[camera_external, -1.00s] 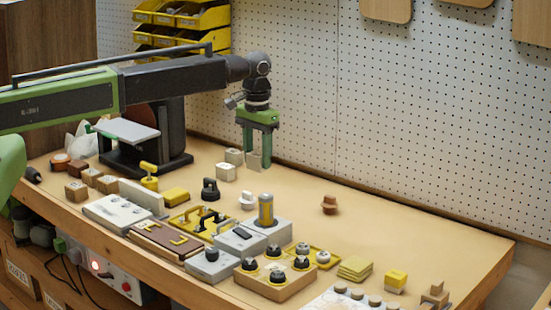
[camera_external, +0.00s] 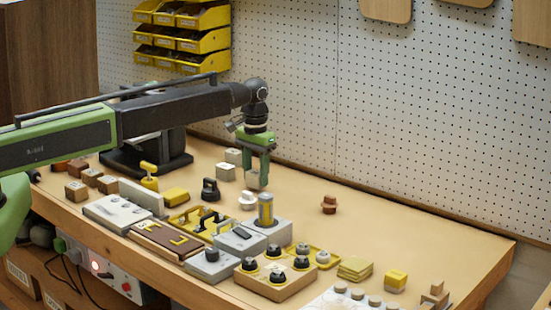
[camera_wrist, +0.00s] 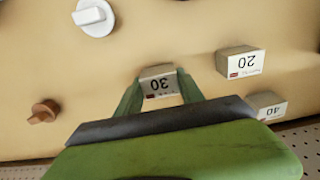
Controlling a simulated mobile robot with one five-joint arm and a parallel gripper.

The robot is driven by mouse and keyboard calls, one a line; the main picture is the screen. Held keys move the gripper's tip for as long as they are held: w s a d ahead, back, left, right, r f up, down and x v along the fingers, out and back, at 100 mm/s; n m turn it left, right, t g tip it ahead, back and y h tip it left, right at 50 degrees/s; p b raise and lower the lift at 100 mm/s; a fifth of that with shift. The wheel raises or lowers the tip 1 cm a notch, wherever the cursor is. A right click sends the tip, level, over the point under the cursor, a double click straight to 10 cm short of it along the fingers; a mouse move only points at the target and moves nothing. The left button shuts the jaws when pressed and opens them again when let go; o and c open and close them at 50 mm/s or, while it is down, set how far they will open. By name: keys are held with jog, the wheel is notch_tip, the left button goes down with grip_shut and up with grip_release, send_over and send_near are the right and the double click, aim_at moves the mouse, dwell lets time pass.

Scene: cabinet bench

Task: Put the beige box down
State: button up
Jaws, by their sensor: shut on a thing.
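The beige box (camera_external: 257,181), marked 30, is between the fingers of my gripper (camera_external: 257,178) in the external view. In the wrist view the box (camera_wrist: 158,82) shows its labelled face, with a green finger of my gripper (camera_wrist: 158,88) on each side. My gripper is shut on it. The box is low over the bench top (camera_external: 380,208); I cannot tell whether its underside touches the wood.
Two similar boxes, marked 20 (camera_wrist: 240,62) and 40 (camera_wrist: 267,105), stand beside it in the wrist view. A white knob (camera_wrist: 94,17) and a brown knob (camera_wrist: 43,111) are nearby. The pegboard (camera_external: 300,100) rises behind. The bench to the right is mostly clear.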

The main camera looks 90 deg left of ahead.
aim_at(256, 172)
jog(key=shift+f, duration=0.7)
jog(key=o, duration=1.5)
jog(key=shift+r, duration=0.1)
jog(key=shift+c, duration=0.2)
jog(key=shift+r, duration=0.1)
notch_tip(256, 172, up, 12)
jog(key=p, duration=1.2)
